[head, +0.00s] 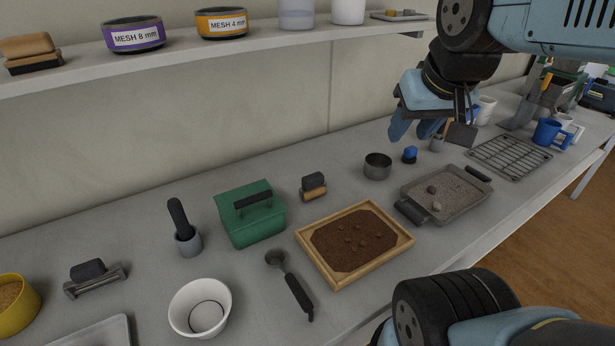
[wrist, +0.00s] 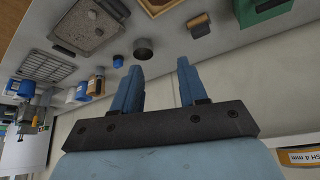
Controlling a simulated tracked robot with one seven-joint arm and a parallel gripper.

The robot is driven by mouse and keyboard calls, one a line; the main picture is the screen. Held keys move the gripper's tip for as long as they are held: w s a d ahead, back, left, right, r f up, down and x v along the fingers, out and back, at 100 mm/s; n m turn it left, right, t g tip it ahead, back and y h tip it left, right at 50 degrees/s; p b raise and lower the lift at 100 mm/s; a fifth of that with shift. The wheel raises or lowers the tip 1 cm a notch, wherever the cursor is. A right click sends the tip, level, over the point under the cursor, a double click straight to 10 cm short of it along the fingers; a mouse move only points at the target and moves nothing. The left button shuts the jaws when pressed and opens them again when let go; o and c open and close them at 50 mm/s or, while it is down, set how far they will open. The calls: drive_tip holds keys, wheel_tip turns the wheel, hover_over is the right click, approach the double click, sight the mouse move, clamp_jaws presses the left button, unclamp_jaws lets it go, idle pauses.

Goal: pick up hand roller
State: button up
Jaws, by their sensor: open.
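My gripper (head: 414,128) is open and empty, above the back of the bench at the right in the head view. Its two blue fingers stand apart in the wrist view (wrist: 160,70). Two things look like a hand roller, and I cannot tell for sure which it is. One is a small dark grip on a wooden base (head: 313,187), between the green box and the metal cup; it also shows in the wrist view (wrist: 199,26). The other is a dark grip on a metal bar (head: 94,278) at the far left. My gripper touches neither.
Near the first stand a green box (head: 250,216), a wooden soil tray (head: 303,238), a metal cup (head: 377,166) and a blue-capped thing (head: 409,154). A grey tray (head: 453,209) and rack (head: 508,157) lie to the right. A shelf (head: 200,55) overhangs the back.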

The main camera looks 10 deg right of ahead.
drive_tip(key=o, duration=0.3)
drive_tip(key=shift+w, duration=0.3)
drive_tip(key=o, duration=0.6)
drive_tip(key=shift+n+g, duration=0.6)
drive_tip(key=shift+g, duration=0.2)
drive_tip(key=w, duration=0.2)
drive_tip(key=w+a+f, duration=0.1)
drive_tip(key=w, duration=0.1)
drive_tip(key=w+a+f, duration=0.1)
drive_tip(key=w, duration=0.1)
drive_tip(key=shift+o, duration=0.3)
drive_tip(key=w+a+f+n+g, duration=0.1)
drive_tip(key=w+a+f, duration=0.1)
drive_tip(key=w, duration=0.3)
drive_tip(key=shift+a+f, duration=0.2)
drive_tip(key=shift+f, duration=0.45)
drive_tip(key=n+g, duration=0.2)
drive_tip(key=g, duration=0.1)
hover_over(313, 176)
drive_tip(key=f, duration=1.2)
drive_tip(key=shift+s+d, duration=0.2)
drive_tip(key=shift+d, duration=0.2)
drive_tip(key=shift+w+a+f, duration=0.15)
drive_tip(key=shift+a+f, duration=0.05)
drive_tip(key=shift+f, duration=0.3)
drive_tip(key=shift+w+a+f, duration=0.1)
drive_tip(key=shift+f, duration=1.65)
drive_tip(key=shift+w+a+f, duration=0.1)
drive_tip(key=shift+f, duration=1.65)
